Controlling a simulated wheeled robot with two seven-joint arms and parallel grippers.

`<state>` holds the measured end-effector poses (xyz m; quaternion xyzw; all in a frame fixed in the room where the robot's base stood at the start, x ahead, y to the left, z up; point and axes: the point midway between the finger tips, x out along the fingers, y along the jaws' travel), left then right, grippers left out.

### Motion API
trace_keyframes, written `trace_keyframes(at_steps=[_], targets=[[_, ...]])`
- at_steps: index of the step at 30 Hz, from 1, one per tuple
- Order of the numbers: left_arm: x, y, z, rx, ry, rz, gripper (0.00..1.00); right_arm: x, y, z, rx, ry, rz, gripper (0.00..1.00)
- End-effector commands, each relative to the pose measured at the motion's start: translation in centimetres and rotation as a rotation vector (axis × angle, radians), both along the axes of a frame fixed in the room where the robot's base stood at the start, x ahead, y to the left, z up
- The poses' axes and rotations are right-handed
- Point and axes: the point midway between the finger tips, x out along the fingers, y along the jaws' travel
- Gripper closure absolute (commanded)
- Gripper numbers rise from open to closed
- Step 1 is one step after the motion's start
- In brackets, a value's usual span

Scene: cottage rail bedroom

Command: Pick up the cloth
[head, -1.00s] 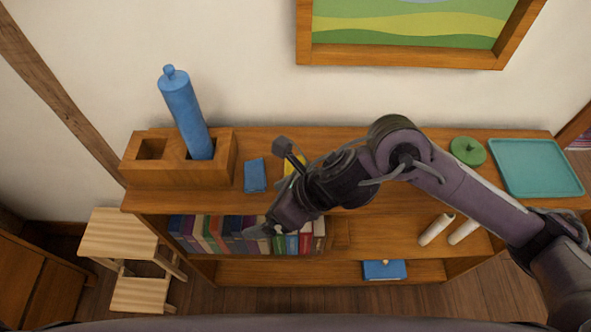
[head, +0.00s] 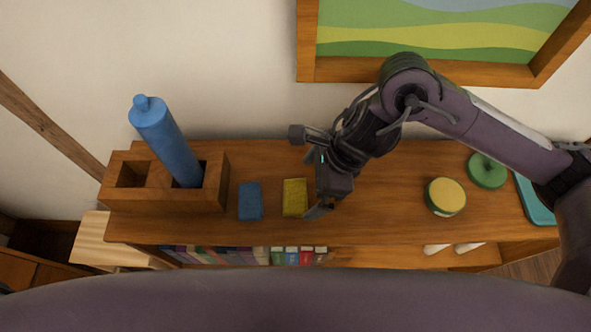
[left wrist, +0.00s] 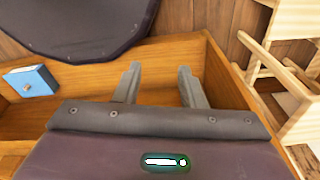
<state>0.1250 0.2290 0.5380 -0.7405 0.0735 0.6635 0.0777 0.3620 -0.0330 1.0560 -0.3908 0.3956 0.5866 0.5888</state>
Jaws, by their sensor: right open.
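A small flat blue piece (head: 250,201), which looks like a folded cloth, lies on the shelf top in the head view. A similar yellow piece (head: 295,197) lies to its right; I cannot tell whether it is a cloth or a sponge. My right gripper (head: 312,183) is open and empty, just right of the yellow piece and apart from the blue one. My left gripper (left wrist: 160,74) shows only in the left wrist view, its fingers apart and nothing between them.
A wooden block (head: 210,198) with a leaning blue bottle (head: 167,140) stands left. A yellow-topped jar (head: 445,196), a green lidded thing (head: 487,171) and a teal tray (head: 535,203) stand right. Books (head: 290,256) fill the shelf below. A stool (left wrist: 300,80) stands near my left gripper.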

Motion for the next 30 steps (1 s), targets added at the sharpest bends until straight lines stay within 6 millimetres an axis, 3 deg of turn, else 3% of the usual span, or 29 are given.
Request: trace_keyframes(at_steps=[5, 11, 16, 22, 30], targets=[[-0.2, 0.1, 0.0, 0.001, 0.003, 0.0, 0.64, -0.1, 0.5, -1.1, 0.002, 0.006, -0.001, 0.0], [-2.0, 0.2, 0.0, 0.002, 0.028, 0.0, 0.64, 0.0, 1.0, -2.5, 0.002, 0.004, -0.002, 0.0], [-3.1, 0.2, 1.5, 0.004, 0.044, 0.0, 0.64, 0.3, 1.5, -4.2, 0.0, 0.009, -0.004, 0.0], [-2.2, 0.2, 2.4, 0.004, 0.031, -0.001, 0.64, 0.6, 2.4, -6.9, 0.002, 0.004, -0.002, 0.0], [-0.5, 0.1, 2.5, 0.0, 0.006, -0.001, 0.64, 0.7, 2.5, -7.5, 0.001, -0.001, -0.001, 0.0]])
